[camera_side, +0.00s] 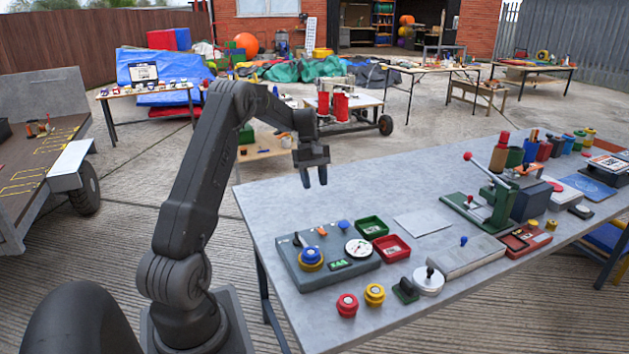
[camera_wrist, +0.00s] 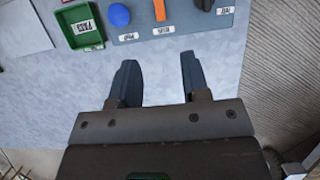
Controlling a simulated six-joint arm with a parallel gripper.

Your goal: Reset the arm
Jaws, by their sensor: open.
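My gripper (camera_side: 314,178) hangs in the air above the far left part of the grey table (camera_side: 330,206), with its fingers pointing down. In the wrist view my gripper (camera_wrist: 159,82) has its two fingers apart, with nothing between them. Beyond the fingertips in that view is the edge of a grey control panel (camera_wrist: 180,20) with a blue knob (camera_wrist: 119,15) and an orange switch (camera_wrist: 159,10). My gripper is apart from the panel and from the table top.
The control panel (camera_side: 318,268) stands at the table's near left. Green (camera_side: 372,227) and red (camera_side: 391,248) trays sit beside it. A green lever press (camera_side: 488,205) stands further right. Bare table top lies under my gripper. A wheeled cart (camera_side: 350,125) stands behind the arm.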

